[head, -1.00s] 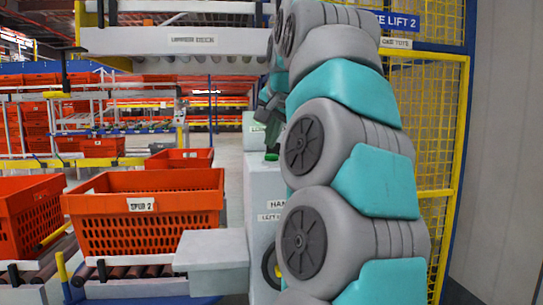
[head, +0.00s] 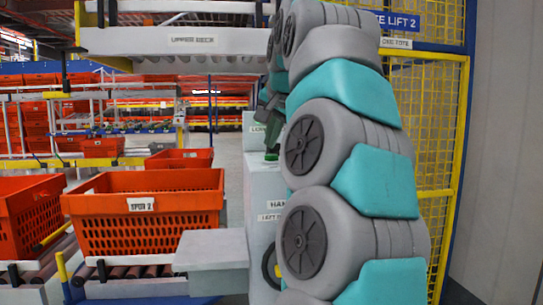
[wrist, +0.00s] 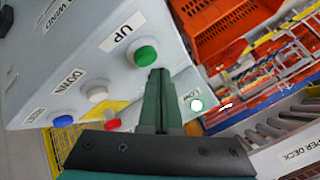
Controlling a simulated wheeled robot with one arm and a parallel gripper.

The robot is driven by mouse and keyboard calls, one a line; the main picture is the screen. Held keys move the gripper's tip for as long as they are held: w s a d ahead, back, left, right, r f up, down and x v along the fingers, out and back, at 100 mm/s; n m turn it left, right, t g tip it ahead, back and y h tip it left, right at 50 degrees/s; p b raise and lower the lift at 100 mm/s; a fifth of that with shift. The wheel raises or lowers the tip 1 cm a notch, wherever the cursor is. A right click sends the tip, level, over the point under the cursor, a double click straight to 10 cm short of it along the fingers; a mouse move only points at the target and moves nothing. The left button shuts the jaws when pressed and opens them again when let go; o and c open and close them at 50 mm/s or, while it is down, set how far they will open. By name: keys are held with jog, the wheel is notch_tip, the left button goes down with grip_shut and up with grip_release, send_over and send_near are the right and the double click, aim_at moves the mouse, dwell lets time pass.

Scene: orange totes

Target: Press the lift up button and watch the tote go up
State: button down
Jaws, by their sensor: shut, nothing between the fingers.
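The control box (wrist: 60,60) fills the left of the wrist view. Its green button (wrist: 145,55) sits beside the UP label (wrist: 122,32). A white button (wrist: 97,93) sits by the DOWN label. My gripper (wrist: 160,73) is shut and empty, its fingertips right at the edge of the green button; I cannot tell whether they touch it. In the head view my gripper (head: 272,146) is over the grey control box (head: 262,185), partly hidden by my arm. An orange tote (head: 145,182) stands on rollers at lower left.
A red button (wrist: 112,124) and a blue button (wrist: 64,120) are also on the box. The upper deck (head: 190,40) spans the top of the head view. A yellow mesh fence (head: 435,130) stands right of my arm. More orange totes (head: 25,210) are at left.

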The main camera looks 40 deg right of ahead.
jog(key=shift+f+b, duration=0.4)
